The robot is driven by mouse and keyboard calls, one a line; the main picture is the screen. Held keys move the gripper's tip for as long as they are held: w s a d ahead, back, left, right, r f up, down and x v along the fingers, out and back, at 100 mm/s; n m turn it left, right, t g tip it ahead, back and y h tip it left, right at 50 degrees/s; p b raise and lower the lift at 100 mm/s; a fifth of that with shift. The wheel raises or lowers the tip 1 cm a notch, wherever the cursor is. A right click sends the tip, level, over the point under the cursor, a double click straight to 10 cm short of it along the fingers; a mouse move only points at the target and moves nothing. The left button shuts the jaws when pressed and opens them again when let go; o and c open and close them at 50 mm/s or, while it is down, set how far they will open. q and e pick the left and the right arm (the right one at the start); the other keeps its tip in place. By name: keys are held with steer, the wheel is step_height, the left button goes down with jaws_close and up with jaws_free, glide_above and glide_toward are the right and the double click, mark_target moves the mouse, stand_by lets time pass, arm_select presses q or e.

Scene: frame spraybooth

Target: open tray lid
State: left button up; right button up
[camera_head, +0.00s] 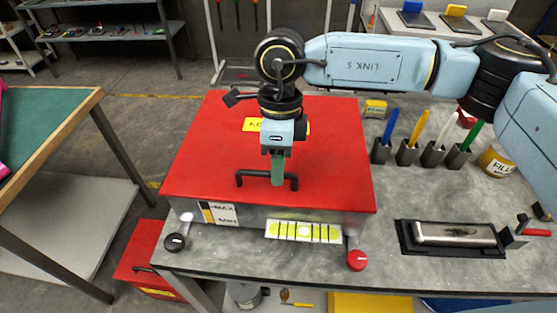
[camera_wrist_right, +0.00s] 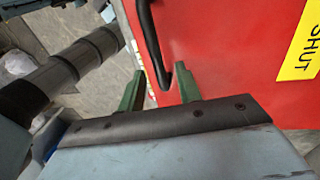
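The tray lid (camera_head: 210,150) is a wide red panel lying flat on a grey metal tray body (camera_head: 250,214), so it looks closed. Its black bar handle (camera_head: 252,175) stands near the front edge. My right gripper (camera_head: 278,172) points down over the handle. In the right wrist view the lid (camera_wrist_right: 235,50) fills the upper right, and the handle (camera_wrist_right: 150,40) runs down to its bent end between the green fingers of my open right gripper (camera_wrist_right: 160,82). I cannot tell whether a finger touches the handle. My left gripper is not in view.
Black and red knobs (camera_head: 357,260) sit at the tray's front corners. To the right are several pen holders (camera_head: 406,152), a yellow pot (camera_head: 496,160) and a dark holder with a metal block (camera_head: 453,234). A green-topped table (camera_head: 45,125) stands at the left.

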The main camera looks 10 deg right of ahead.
steer(key=shift+c, duration=0.5)
jaws_close()
steer(key=shift+r, duration=0.15)
